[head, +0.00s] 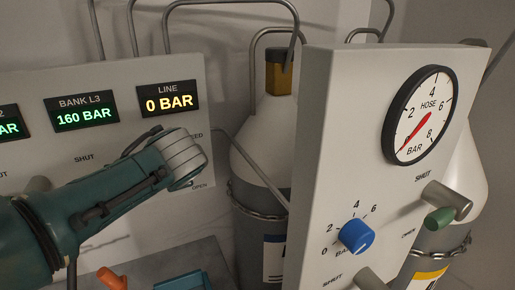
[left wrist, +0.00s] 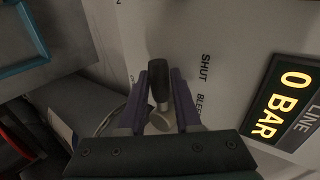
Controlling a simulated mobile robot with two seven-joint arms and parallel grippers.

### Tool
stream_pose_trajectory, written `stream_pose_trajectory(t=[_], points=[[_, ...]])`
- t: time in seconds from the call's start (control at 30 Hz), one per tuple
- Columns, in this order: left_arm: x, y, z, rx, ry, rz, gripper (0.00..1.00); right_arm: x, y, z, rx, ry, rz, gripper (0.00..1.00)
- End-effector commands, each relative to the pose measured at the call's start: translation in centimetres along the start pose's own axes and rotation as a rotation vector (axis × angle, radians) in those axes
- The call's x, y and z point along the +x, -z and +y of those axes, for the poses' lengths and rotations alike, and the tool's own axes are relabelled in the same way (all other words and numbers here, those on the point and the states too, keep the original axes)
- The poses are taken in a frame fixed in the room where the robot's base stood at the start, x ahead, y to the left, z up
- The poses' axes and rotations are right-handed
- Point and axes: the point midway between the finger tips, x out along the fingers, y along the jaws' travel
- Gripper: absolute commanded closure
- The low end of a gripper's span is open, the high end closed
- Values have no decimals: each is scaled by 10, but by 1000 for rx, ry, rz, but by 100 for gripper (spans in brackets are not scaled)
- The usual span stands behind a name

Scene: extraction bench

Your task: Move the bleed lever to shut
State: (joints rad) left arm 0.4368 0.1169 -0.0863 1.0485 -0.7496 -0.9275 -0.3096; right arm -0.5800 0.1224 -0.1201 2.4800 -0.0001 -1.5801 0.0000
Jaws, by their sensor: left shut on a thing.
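The bleed lever has a dark grip (left wrist: 158,77) on a round metal hub (left wrist: 161,121) in the left wrist view. The grip points away from the hub toward the top of that view. The word SHUT (left wrist: 205,67) is printed to the right of the grip, with a BLEED label (left wrist: 199,104) beside the hub. My left gripper (left wrist: 158,82) is shut on the lever, its purple fingers on either side. In the head view my left gripper (head: 185,158) hides the lever in front of the left panel (head: 190,72); an OPEN mark shows below it. My right gripper is not in view.
The LINE display (head: 169,98) reads 0 BAR and the BANK L3 display (head: 81,110) reads 160 BAR. A right panel (head: 305,190) carries a hose gauge (head: 419,114), a blue knob (head: 357,236) and a green-tipped lever (head: 440,218). Gas cylinders (head: 263,125) stand behind.

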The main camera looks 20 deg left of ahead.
Motion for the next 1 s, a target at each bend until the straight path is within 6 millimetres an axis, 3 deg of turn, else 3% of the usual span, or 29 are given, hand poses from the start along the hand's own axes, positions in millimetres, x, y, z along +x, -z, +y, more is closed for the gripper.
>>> stream_pose_trajectory(t=[0.67, 0.7, 0.8, 1.0], points=[[-2, 0, -4, 58, 2, -38, 100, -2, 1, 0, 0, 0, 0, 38], [-2, 0, -4, 59, 3, -37, 67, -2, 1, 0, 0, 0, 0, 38], [-2, 0, -4, 58, 2, -37, 56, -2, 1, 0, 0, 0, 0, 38], [-2, 0, -3, 56, 1, -37, 56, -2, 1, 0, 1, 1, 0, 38]])
